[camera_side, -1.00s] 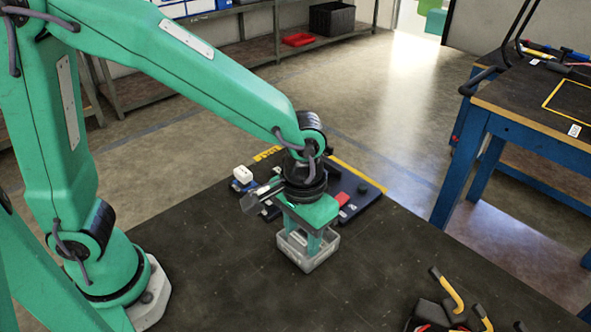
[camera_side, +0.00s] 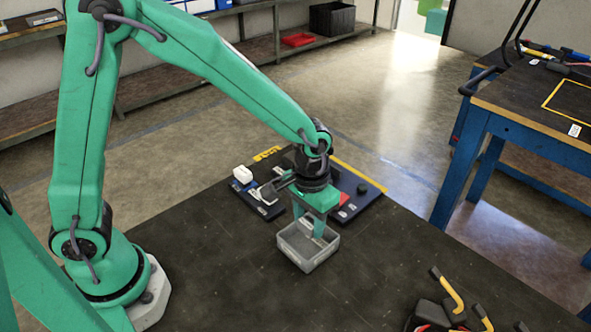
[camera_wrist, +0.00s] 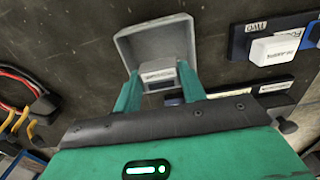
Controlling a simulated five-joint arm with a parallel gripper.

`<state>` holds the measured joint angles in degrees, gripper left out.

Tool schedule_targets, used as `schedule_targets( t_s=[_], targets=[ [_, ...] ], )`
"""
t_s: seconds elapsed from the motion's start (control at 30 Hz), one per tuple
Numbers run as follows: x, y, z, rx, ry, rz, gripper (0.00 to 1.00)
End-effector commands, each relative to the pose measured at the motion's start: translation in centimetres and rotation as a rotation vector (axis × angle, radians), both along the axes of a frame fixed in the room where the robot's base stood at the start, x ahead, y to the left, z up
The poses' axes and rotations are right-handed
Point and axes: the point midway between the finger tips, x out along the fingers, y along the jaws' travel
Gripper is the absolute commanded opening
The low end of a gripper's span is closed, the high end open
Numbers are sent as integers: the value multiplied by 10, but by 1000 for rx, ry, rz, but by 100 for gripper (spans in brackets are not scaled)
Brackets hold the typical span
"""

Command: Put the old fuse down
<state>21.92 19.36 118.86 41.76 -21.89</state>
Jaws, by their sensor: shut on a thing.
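My gripper (camera_side: 309,226) points down over a small grey open tray (camera_side: 318,261) on the dark bench. Its fingers are shut on the old fuse, a small pale block with a label, seen between the fingertips in the wrist view (camera_wrist: 158,75). In the side view the fuse is small and partly hidden by the fingers. The tray's pale wall also shows behind the fingers in the wrist view (camera_wrist: 150,36). I cannot tell whether the fuse touches the tray floor.
A dark blue panel (camera_side: 372,194) with a white block (camera_side: 243,174), a red piece and a black knob lies behind the tray. Yellow-handled tools (camera_side: 448,289) lie at the front right. The bench left of the tray is clear.

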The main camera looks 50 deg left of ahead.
Motion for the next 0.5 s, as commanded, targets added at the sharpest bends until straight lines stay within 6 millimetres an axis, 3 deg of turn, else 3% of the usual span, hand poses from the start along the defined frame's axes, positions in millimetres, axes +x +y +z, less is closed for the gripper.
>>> schedule_targets(
  t_s=[0.23,0.5],
  targets=[
    [-1,0,-28,1,3,0,4],
    [-1,0,-32,0,1,0,4]
  ],
)
